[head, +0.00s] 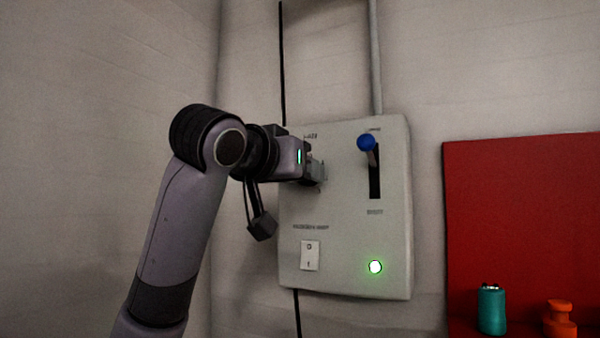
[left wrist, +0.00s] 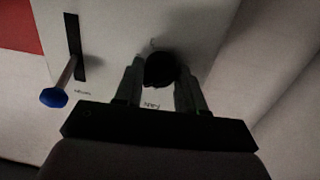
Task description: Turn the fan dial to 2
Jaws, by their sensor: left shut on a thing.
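The fan dial (left wrist: 160,70) is a dark round knob on the pale control panel (head: 345,225). In the left wrist view it sits between the fingers of my left gripper (left wrist: 160,82), which is shut on it; a "FAN" label shows below it there. In the head view my left gripper (head: 318,172) reaches the panel's upper left and hides the dial. The dial's pointer and its number marks cannot be read clearly. My right gripper is not in view.
A lever with a blue knob (head: 366,142) stands in a slot right of my gripper. Below are a white rocker switch (head: 310,255) and a lit green lamp (head: 375,267). A red board (head: 520,215), teal canister (head: 491,310) and orange object (head: 559,319) are at right.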

